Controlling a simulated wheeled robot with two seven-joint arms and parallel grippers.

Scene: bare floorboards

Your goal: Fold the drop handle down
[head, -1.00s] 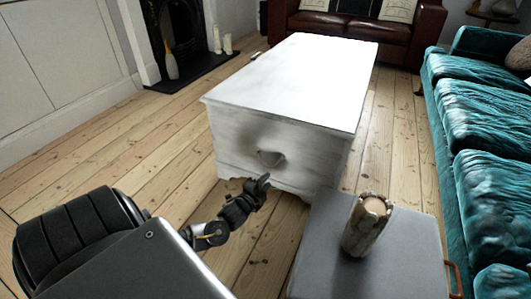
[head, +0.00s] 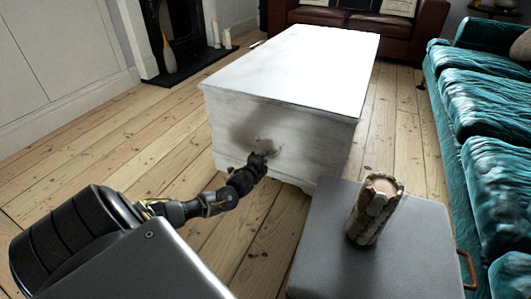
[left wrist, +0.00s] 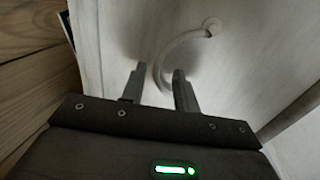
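The drop handle is a pale, curved bail on the end face of the white chest (head: 310,150). In the left wrist view the handle (left wrist: 186,42) arcs from a round mount at the upper right down toward my fingers. Its other mount is not clear. My left gripper (left wrist: 159,72) is open, with one finger on each side of the handle's lower bend; I cannot tell whether they touch it. In the head view my left gripper (head: 261,157) is up at the chest face and largely covers the handle. My right gripper is not in view.
A grey box-like table (head: 400,255) with a candle in a wooden holder (head: 374,208) stands at front right. A teal sofa (head: 500,170) lines the right side, a brown leather sofa (head: 420,28) the back. Bare floorboards (head: 110,155) are clear at left.

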